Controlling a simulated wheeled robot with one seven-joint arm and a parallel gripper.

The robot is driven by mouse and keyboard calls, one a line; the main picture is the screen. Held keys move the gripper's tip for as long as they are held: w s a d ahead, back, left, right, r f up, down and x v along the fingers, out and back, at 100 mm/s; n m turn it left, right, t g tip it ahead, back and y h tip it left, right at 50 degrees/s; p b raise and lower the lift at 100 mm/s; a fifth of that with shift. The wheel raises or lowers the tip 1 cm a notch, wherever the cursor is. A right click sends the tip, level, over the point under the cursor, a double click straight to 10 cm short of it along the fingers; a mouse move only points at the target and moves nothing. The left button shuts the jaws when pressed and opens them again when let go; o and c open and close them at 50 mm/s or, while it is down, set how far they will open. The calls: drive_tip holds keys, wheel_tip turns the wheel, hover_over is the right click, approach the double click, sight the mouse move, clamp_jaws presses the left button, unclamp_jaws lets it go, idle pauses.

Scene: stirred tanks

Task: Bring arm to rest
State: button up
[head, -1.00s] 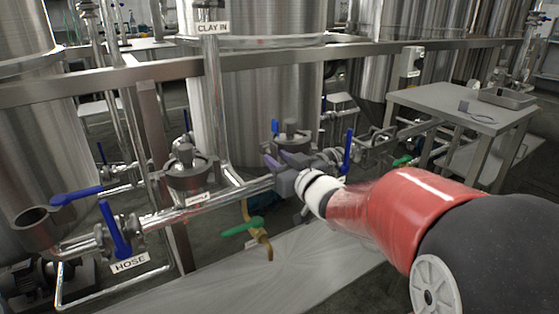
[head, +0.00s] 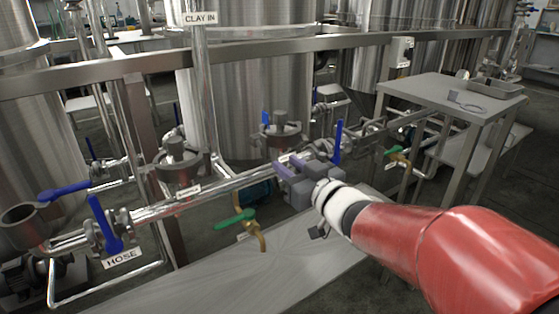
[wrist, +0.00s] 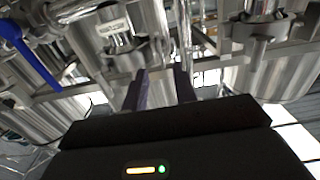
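My gripper (head: 286,166) is in the middle of the head view, at the end of my red and white arm. Its two purple-grey fingers point away to the upper left, in front of the pipe and valve run in the picture. In the wrist view the fingers (wrist: 161,86) stand apart with nothing between them. I cannot tell from the head view whether the gripper touches the pipework behind it.
A blue-handled valve (head: 337,142) stands close right of my gripper. A green-handled tap (head: 240,221) is below left, over a bare bench (head: 215,285). The HOSE valve (head: 108,228) is at left, steel tanks (head: 250,90) behind. A side table (head: 425,92) stands at right.

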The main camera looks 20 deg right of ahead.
drive_tip(key=s+d+f+m+g+h, duration=0.4)
drive_tip(key=s+g+h, duration=0.1)
drive_tip(key=s+h, duration=0.15)
drive_tip(key=s+a+f+g, duration=0.2)
drive_tip(key=s+a+g, duration=0.1)
drive_tip(key=s, duration=0.4)
drive_tip(key=s+a+f+g, duration=0.3)
drive_tip(key=s, duration=0.4)
drive_tip(key=shift+a+f+g+y, duration=0.2)
drive_tip(key=shift+a+g+y, duration=0.1)
drive_tip(key=shift+y, duration=0.15)
